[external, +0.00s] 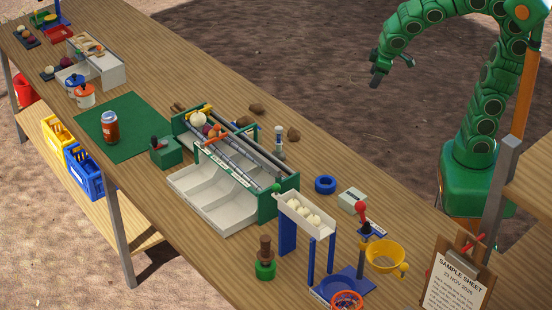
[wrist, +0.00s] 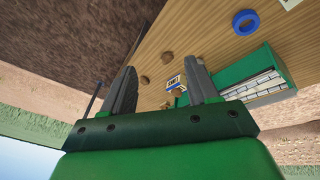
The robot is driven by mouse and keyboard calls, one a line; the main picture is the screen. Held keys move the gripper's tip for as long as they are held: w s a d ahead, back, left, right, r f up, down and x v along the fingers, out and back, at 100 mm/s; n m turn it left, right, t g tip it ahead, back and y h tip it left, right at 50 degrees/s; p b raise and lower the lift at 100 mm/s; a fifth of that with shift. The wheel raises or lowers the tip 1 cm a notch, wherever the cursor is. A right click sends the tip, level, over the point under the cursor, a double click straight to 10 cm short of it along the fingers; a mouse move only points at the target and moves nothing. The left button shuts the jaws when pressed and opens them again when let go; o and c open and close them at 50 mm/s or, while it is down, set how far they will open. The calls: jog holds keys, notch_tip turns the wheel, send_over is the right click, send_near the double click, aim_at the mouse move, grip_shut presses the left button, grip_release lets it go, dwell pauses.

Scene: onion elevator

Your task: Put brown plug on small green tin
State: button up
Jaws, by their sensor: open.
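A brown stepped plug (external: 265,246) stands upright near the front edge of the bench in the external view. A small green tin (external: 265,270) shows directly below it in the picture. The plug's lower end overlaps the tin's top, and I cannot tell for sure whether it rests on it or stands just behind. My gripper (external: 378,74) hangs in the air beyond the bench's far edge, well away from both. In the wrist view my gripper (wrist: 163,84) is open, with nothing between its fingers. Plug and tin do not show there.
A green-ended sorting rack (external: 277,203) with white bins stands mid-bench. Left of the plug the wood is clear; to its right are a white chute (external: 305,214) on blue legs and a yellow cup (external: 385,256). A blue ring (external: 325,185) and brown lumps (external: 257,108) lie near the far edge.

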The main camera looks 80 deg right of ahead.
jog(key=s+a+f+g+y, duration=0.1)
jog(key=s+a+f+g, duration=0.1)
jog(key=s, duration=0.9)
jog(key=s+a+f+g+y, duration=0.1)
jog(key=s+a+f+g, duration=0.1)
jog(key=s, duration=0.8)
jog(key=shift+s+a+f+g, duration=0.35)
jog(key=shift+a+f+g, duration=0.05)
jog(key=shift+g, duration=0.1)
